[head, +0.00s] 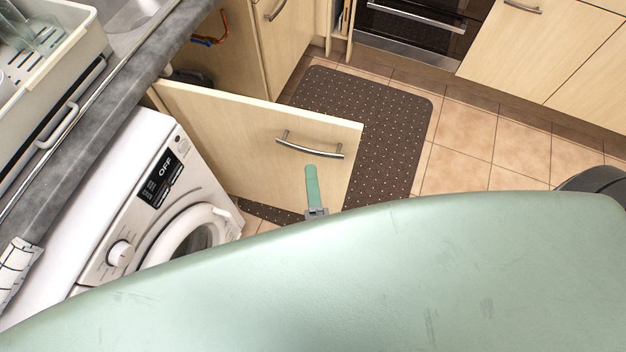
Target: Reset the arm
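My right gripper (312,182) shows in the middle of the head view, just in front of the open cabinet door (235,135) and below its metal handle (309,150). Only one narrow green finger shape over a grey base shows, so I cannot tell whether it is open or shut. Nothing is visible in it. I cannot tell whether it touches the door. The rest of the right arm is hidden behind a large pale green surface across the bottom of the view. My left gripper is not in view.
A white washing machine (150,215) stands at left under the grey worktop (100,125), with a dish rack (75,40) and sink (130,12) above. A dark dotted mat (385,125) lies on the tiled floor. An oven (415,28) is at the back.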

